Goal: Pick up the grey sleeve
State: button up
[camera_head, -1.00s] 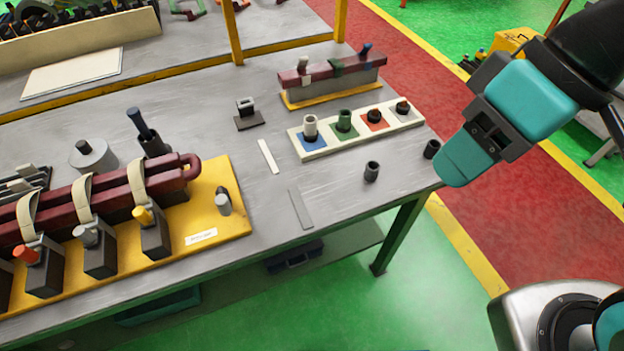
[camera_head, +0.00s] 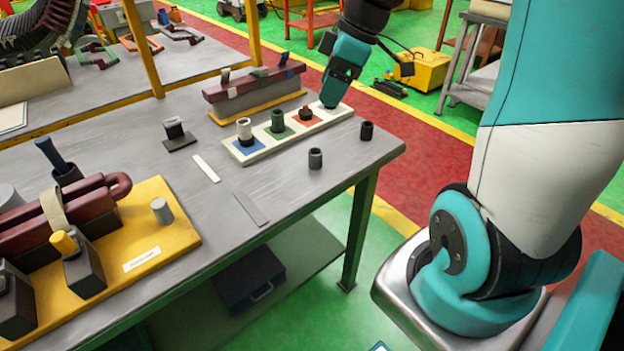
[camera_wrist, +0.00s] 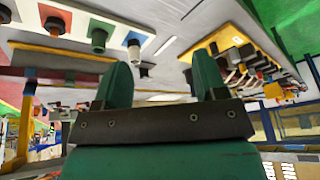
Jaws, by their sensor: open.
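The grey sleeve (camera_head: 315,158) stands upright and loose on the grey bench in the head view, near its front right edge. A darker, nearly black sleeve (camera_head: 366,130) stands behind it to the right. My gripper (camera_head: 331,94) is over the far right end of the white tray, behind the grey sleeve and apart from it. It hides the tray's last place. In the wrist view my gripper (camera_wrist: 163,82) has its two green fingers spread, with nothing between them. I cannot make out the grey sleeve in the wrist view.
The white tray (camera_head: 243,156) holds a white sleeve (camera_head: 244,129) and a green sleeve (camera_head: 277,120) on coloured squares. A maroon coil on a yellow base (camera_head: 170,240) lies at left. Two flat strips lie mid-bench. A yellow post (camera_head: 144,48) rises behind.

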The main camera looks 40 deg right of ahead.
send_near(317, 153)
jog(key=a+f, duration=0.2)
jog(key=shift+s+f, duration=0.25)
jog(key=shift+f, duration=0.15)
jog(key=shift+w+x, duration=0.1)
jog(key=shift+x, duration=1.45)
jog(key=shift+w+x, duration=0.15)
jog(key=shift+x, duration=1.35)
jog(key=shift+t, duration=0.3)
jog(key=shift+c, duration=0.2)
jog(key=c, duration=0.9)
